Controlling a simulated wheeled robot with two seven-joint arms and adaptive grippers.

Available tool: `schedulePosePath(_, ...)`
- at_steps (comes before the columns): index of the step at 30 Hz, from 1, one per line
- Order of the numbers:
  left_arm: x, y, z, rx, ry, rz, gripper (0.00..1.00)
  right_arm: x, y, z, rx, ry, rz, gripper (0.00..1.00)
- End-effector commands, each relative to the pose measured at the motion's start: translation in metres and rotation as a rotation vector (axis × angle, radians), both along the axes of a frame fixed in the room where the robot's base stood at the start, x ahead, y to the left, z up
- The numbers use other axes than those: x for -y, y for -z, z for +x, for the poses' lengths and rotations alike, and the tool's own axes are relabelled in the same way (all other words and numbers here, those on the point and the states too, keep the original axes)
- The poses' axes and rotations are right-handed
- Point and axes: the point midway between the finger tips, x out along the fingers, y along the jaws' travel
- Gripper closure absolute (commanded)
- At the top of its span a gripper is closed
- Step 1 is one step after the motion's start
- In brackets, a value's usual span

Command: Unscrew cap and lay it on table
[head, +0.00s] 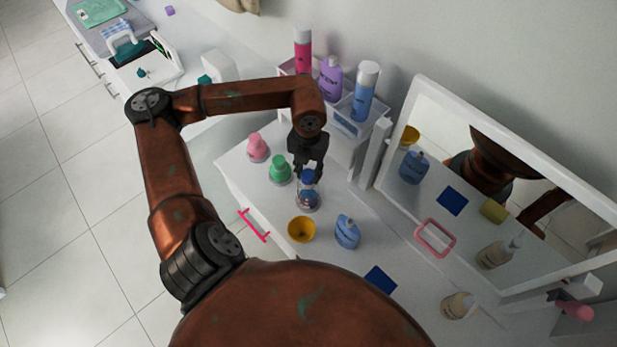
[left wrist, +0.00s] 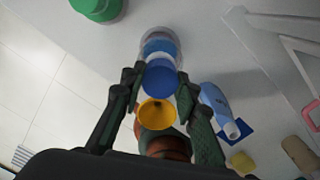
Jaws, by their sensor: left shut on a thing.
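A clear bottle (head: 307,200) with bluish contents and a blue cap (head: 308,178) stands upright on the white table (head: 240,160). My left gripper (head: 309,170) comes down from above and is shut on the blue cap. In the left wrist view the blue cap (left wrist: 160,80) sits between the two fingers, with the bottle (left wrist: 158,42) directly behind it. The cap appears to be on or right at the bottle's neck; I cannot tell how loose it is. My right gripper is not in view.
A yellow cup (head: 301,230) and a blue bottle (head: 347,232) stand close by. Green (head: 280,170) and pink (head: 258,148) items are to the left. Tall bottles fill a rack (head: 345,125) behind. A mirror (head: 480,190) stands at right. The table's left edge is near.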

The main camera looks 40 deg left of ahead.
Motion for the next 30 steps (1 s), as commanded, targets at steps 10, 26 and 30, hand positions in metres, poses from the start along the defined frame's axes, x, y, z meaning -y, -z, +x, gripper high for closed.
schedulePosePath(10,-0.0003,-0.0001,0.0003,0.001,0.000,0.001,0.93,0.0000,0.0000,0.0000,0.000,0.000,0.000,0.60)
schedulePosePath(26,-0.0005,-0.0007,0.0004,0.001,-0.364,0.001,1.00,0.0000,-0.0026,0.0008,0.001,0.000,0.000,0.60)
schedulePosePath(30,-0.0006,-0.0005,0.0004,0.001,-0.405,0.001,1.00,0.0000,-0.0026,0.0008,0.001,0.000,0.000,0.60)
